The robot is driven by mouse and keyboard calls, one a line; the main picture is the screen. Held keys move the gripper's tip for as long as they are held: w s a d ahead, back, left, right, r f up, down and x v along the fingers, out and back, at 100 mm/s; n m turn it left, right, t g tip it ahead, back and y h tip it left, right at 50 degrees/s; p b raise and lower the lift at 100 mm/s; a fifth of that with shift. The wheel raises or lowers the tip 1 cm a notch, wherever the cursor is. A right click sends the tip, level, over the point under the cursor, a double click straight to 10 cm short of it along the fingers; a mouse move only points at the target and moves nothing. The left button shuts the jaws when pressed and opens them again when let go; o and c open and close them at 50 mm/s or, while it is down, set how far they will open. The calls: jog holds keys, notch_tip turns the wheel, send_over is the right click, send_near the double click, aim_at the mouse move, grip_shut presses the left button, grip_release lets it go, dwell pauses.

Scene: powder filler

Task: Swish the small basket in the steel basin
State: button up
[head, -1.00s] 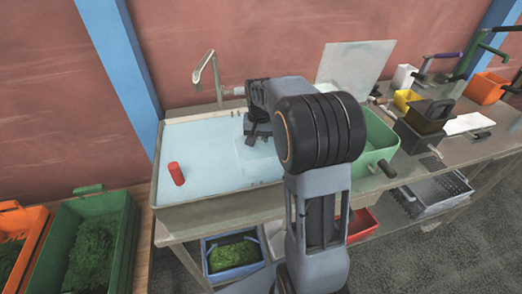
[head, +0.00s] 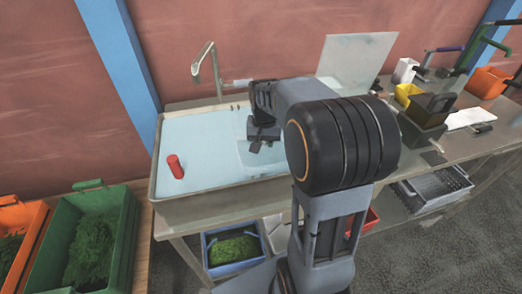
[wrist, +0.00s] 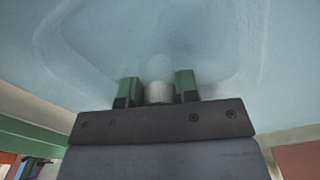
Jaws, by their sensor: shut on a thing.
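The steel basin (head: 215,206) holds pale blue water and sits on the bench. My gripper (head: 259,143) reaches over its right half. In the wrist view, my gripper (wrist: 159,88) has its green-tipped fingers either side of a pale, round handle (wrist: 160,93) and is shut on it. The small basket (wrist: 150,45) shows there only as a faint, pale outline in the water. In the head view the basket (head: 262,161) is a pale shape beneath the gripper, partly hidden by my arm. Its depth is hard to tell.
A tap (head: 210,66) rises at the back, and a pale panel (head: 355,57) stands behind my arm. A black-and-yellow group of containers (head: 424,108) is on the right. Crates of greens (head: 97,240) stand at lower left.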

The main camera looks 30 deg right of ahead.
jog(key=shift+s+a, duration=0.2)
jog(key=shift+s, duration=0.95)
jog(key=w+p, duration=0.1)
jog(key=w, duration=0.2)
jog(key=w+d+p, duration=0.1)
jog(key=w, duration=0.1)
jog(key=w+p, duration=0.1)
jog(key=w, duration=0.2)
jog(key=shift+w+d+r+p, duration=0.15)
jog(key=shift+w+d+p, duration=0.15)
jog(key=shift+w+d, duration=0.1)
jog(key=shift+w+d+p, duration=0.15)
jog(key=shift+w+p, duration=0.15)
jog(key=shift+w, duration=0.5)
jog(key=s+a+r+p, duration=0.1)
jog(key=s+r+p, duration=0.4)
jog(key=r, duration=0.8)
jog(key=p, duration=0.3)
jog(key=shift+s+r+p, duration=0.15)
jog(key=shift+r+p, duration=0.25)
jog(key=shift+a, duration=0.1)
dwell(0.4)
